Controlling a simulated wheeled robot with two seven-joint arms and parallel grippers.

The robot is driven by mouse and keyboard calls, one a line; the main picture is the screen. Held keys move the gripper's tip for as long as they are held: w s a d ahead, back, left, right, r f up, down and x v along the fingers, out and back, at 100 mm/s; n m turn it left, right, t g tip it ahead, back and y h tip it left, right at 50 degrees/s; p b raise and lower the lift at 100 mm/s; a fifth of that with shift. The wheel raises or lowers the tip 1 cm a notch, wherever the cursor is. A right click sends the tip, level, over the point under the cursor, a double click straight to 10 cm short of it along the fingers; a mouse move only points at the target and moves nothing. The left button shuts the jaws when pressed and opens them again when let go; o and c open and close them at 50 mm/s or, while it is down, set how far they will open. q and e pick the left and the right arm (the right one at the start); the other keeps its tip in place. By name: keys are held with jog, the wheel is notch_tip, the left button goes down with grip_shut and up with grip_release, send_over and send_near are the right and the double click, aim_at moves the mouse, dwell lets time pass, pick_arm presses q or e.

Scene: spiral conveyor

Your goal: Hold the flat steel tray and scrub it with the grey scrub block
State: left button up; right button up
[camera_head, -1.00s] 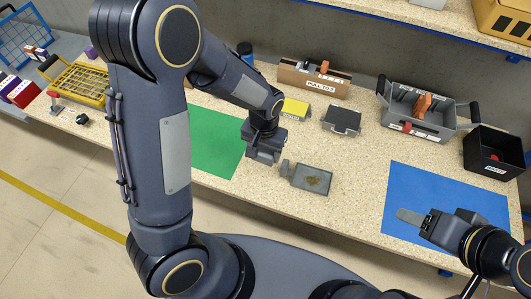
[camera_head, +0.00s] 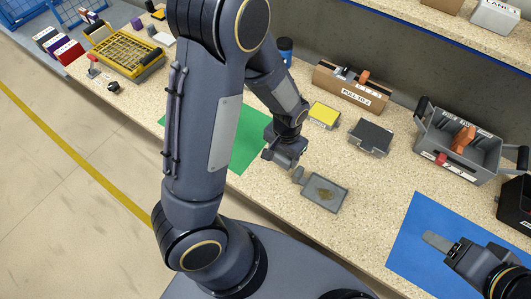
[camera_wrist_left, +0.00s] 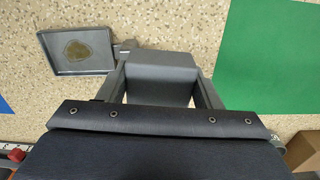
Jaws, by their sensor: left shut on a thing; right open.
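The flat steel tray (camera_head: 324,195) lies on the speckled worktop with a brownish stain on its floor. In the left wrist view the tray (camera_wrist_left: 58,62) is at upper left, its short tab pointing toward my left gripper. My left gripper (camera_head: 283,158) is just left of and behind the tray. My right gripper (camera_head: 440,243) is open over the blue mat, apart from the tray.
A green mat (camera_head: 247,140) lies partly behind my left arm; a blue mat (camera_head: 425,220) is at right. Worktop right of the tray is clear.

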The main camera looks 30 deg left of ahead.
pick_arm(q)
jog(key=a+f, duration=0.2)
jog(key=w+a+f, duration=0.1)
jog(key=a+f, duration=0.1)
jog(key=w+a+f, duration=0.1)
jog(key=a+f, duration=0.1)
jog(key=shift+w+a+p, duration=0.2)
jog(key=shift+a+p, duration=0.15)
jog(key=shift+p, duration=0.05)
jog(key=f, duration=0.1)
jog(key=a+f+p, duration=0.1)
jog(key=f, duration=0.1)
jog(key=shift+w, duration=0.1)
jog(key=shift+w+d+f, duration=0.1)
jog(key=shift+f, duration=0.35)
jog(key=shift+f+b, duration=0.25)
jog(key=shift+b, duration=0.1)
jog(key=o, duration=1)
jog(key=shift+r, duration=0.1)
